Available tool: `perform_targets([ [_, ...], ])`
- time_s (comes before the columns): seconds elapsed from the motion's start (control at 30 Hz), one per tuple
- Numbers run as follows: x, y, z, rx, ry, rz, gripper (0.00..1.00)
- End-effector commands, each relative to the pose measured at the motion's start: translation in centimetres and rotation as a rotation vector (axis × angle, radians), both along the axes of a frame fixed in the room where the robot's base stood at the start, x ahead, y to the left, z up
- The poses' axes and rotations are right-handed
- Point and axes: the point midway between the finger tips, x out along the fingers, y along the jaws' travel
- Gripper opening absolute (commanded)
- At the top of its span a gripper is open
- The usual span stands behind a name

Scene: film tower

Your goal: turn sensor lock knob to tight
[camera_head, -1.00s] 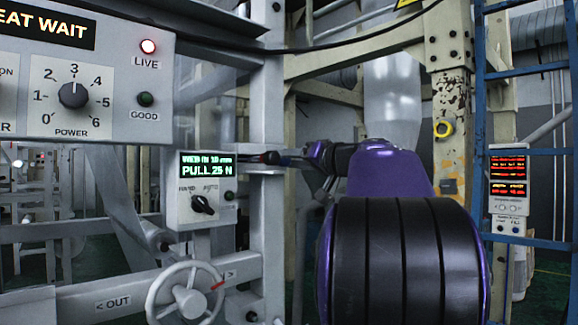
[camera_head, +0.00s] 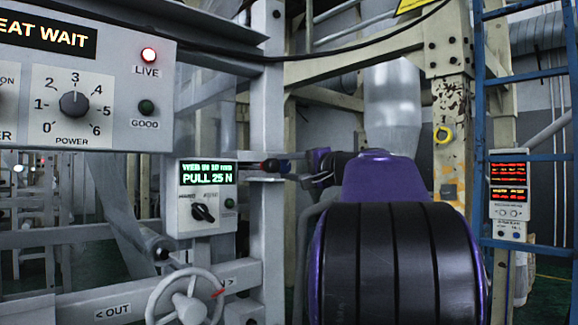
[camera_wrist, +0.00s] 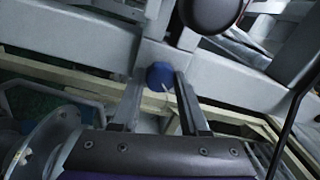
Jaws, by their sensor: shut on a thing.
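A blue knob (camera_wrist: 160,75) with a pale mark on its face shows in the wrist view, on a grey metal bar. My gripper (camera_wrist: 160,82) has its two fingers on either side of this knob and is shut on it. In the head view, my gripper (camera_head: 297,171) is small and partly hidden by my purple arm, beside a grey upright. A small blue spot (camera_head: 284,165) at its tip seems to be the same knob. No tight or loose label can be read near it.
A small box (camera_head: 207,218) reads "PULL 25 N". A handwheel (camera_head: 187,304) stands below, and a control panel (camera_head: 112,139) is at upper left. A blue ladder (camera_head: 480,120) stands at right.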

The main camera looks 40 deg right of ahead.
Motion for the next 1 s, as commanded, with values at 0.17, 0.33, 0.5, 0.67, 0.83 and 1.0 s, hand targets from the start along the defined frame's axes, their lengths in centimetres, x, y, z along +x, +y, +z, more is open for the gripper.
perform_targets([
  [0.17,-0.01,0.04,0.16,0.059,0.002,0.000,0.00],
  [0.33,-0.02,0.02,0.15,0.084,0.004,-0.001,0.00],
  [0.5,-0.02,0.02,0.14,0.091,0.005,-0.001,0.00],
  [0.67,-0.01,0.02,0.14,0.091,0.004,0.000,0.00],
  [0.83,-0.01,0.03,0.13,0.090,0.004,-0.001,0.59],
  [1.0,0.00,0.02,0.08,0.090,0.006,0.000,0.74],
])
